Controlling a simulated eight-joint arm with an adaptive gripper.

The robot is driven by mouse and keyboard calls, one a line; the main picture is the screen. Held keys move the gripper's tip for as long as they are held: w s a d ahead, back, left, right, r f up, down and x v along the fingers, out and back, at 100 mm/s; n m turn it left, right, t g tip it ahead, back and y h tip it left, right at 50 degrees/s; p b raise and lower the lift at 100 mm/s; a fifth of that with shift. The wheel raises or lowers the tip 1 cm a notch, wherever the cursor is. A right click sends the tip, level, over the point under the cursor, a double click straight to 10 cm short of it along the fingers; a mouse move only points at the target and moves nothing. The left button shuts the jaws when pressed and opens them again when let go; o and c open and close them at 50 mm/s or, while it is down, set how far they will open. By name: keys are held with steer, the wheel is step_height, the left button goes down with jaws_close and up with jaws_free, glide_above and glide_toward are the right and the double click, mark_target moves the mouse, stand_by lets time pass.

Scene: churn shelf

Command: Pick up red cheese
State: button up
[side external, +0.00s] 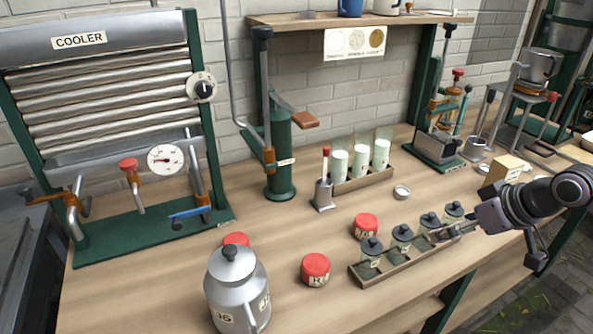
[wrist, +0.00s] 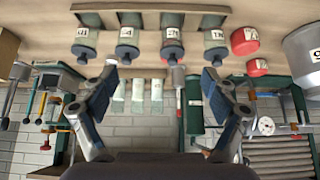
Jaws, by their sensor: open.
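Three red round cheeses with pale labelled sides are on the wooden bench in the side view. One red cheese (side external: 316,270) is at front centre, another (side external: 366,226) is behind the jar rack, and a third (side external: 236,239) is partly hidden by the metal can. My gripper (side external: 446,234) is at the right end of the jar rack, away from the cheeses. Its two fingers are spread and empty in the wrist view (wrist: 159,79).
A rack (side external: 358,280) of dark-lidded jars lies between my gripper and the cheeses. A metal can (side external: 235,295) stands at the front left. Milk glasses (side external: 361,160), a green pump stand (side external: 279,160) and the cooler (side external: 110,90) are behind. Bench left of the rack has bare patches.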

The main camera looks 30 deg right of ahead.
steer(key=m+g, duration=0.7)
steer(key=m, duration=0.8)
glide_above(315, 262)
steer(key=f, duration=0.4)
steer(key=shift+s+f, duration=0.25)
steer(key=shift+a+f, duration=0.2)
steer(key=shift+f, duration=0.35)
steer(key=f, duration=1)
steer(key=shift+w+d, duration=0.2)
steer(key=c, duration=1.4)
